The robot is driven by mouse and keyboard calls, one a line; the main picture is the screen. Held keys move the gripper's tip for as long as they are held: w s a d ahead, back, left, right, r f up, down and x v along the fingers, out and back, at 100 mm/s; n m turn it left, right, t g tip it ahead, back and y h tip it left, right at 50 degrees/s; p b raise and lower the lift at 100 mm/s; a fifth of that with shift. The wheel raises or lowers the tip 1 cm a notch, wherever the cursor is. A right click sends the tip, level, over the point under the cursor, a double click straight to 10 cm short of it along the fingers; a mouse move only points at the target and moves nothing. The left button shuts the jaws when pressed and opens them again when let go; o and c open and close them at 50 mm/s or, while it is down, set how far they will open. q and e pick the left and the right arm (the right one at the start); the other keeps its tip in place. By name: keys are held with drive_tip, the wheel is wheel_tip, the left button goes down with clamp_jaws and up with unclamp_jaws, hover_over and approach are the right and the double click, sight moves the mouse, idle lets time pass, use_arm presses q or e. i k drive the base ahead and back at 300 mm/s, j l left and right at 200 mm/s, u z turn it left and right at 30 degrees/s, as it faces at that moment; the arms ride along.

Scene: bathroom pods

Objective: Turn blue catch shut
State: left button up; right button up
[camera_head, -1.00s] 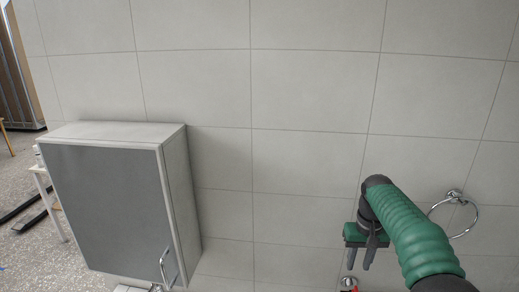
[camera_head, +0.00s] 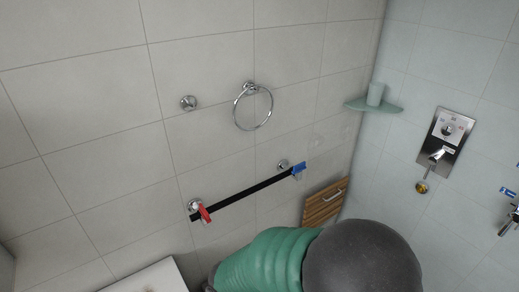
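A blue catch (camera_head: 299,168) sits at the upper right end of a black bar (camera_head: 250,194) mounted on the grey tiled wall. A round chrome fitting is on the wall just left of the catch. A red catch (camera_head: 204,214) sits at the bar's lower left end, beside another chrome fitting. My green-sleeved arm with its dark rounded joint fills the bottom middle, below the bar. Neither of my grippers shows in this view. I cannot tell how far the blue catch is turned.
A chrome towel ring (camera_head: 253,107) and a chrome knob (camera_head: 188,103) are on the wall above the bar. A wooden panel with a handle (camera_head: 325,203) is right of the bar. A shower valve (camera_head: 445,140) is on the right wall.

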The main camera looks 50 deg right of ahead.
sight(300, 167)
drive_tip(key=j+z, duration=0.1)
drive_tip(key=z, duration=0.35)
drive_tip(key=k+j+z, duration=0.1)
drive_tip(key=z, duration=0.35)
drive_tip(key=j+z, duration=0.1)
drive_tip(key=z, duration=0.35)
drive_tip(key=k+z, duration=0.1)
drive_tip(key=z, duration=0.35)
